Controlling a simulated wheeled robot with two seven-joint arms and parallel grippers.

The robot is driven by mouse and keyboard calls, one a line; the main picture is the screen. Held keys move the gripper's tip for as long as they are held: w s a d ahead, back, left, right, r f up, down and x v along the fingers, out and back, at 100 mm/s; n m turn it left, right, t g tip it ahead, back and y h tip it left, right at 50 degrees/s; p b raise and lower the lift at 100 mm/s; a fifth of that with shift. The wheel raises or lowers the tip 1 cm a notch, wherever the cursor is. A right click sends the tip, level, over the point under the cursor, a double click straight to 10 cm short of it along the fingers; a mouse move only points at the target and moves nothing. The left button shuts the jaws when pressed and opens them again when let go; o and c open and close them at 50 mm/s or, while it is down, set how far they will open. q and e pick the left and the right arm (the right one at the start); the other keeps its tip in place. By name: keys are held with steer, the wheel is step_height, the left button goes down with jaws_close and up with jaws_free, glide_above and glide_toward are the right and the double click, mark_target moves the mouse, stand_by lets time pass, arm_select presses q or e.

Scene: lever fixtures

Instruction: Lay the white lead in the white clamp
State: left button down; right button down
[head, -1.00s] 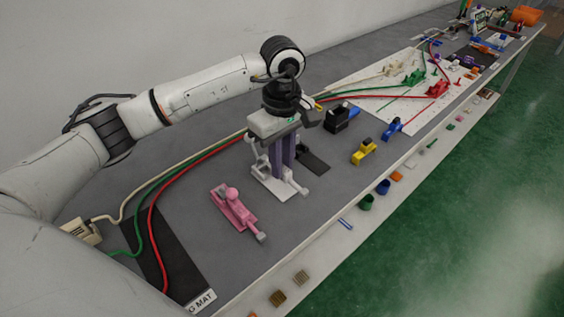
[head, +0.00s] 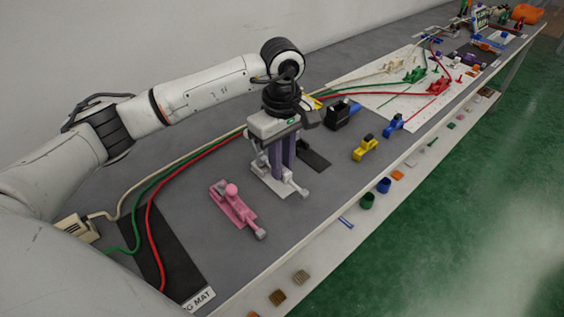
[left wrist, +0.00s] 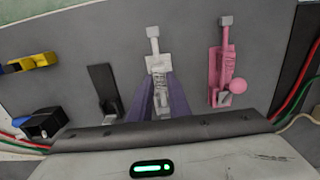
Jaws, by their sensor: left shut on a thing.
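My left gripper (head: 283,174) points down over a white lever fixture (head: 293,191). In the left wrist view its purple fingers (left wrist: 160,112) come together around the middle of this fixture (left wrist: 153,42). It is shut on a part of the fixture, which the fingers mostly hide. The white lead (head: 107,216) leaves a pale box at the left and runs behind my gripper. A whitish clamp (head: 394,66) stands on the white board far right, with leads near it. How the lead lies there is too small to tell. My right gripper is not in view.
A pink lever fixture (head: 232,208) stands just left of my gripper, and a black block (head: 342,115) to the right. Yellow (head: 365,148) and blue (head: 395,125) fixtures are further right. Green and red leads cross the table. The table's front edge is near.

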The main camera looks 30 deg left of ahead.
arm_select(q)
steer(key=shift+f, duration=0.1)
steer(key=shift+f+b, duration=0.5)
steer(key=shift+b, duration=0.05)
steer(key=shift+f+b, duration=0.35)
stand_by(0.3)
steer(key=shift+f+b, duration=0.3)
steer(key=shift+f, duration=0.05)
steer(key=c, duration=1.1)
jaws_free()
steer(key=shift+r, duration=0.1)
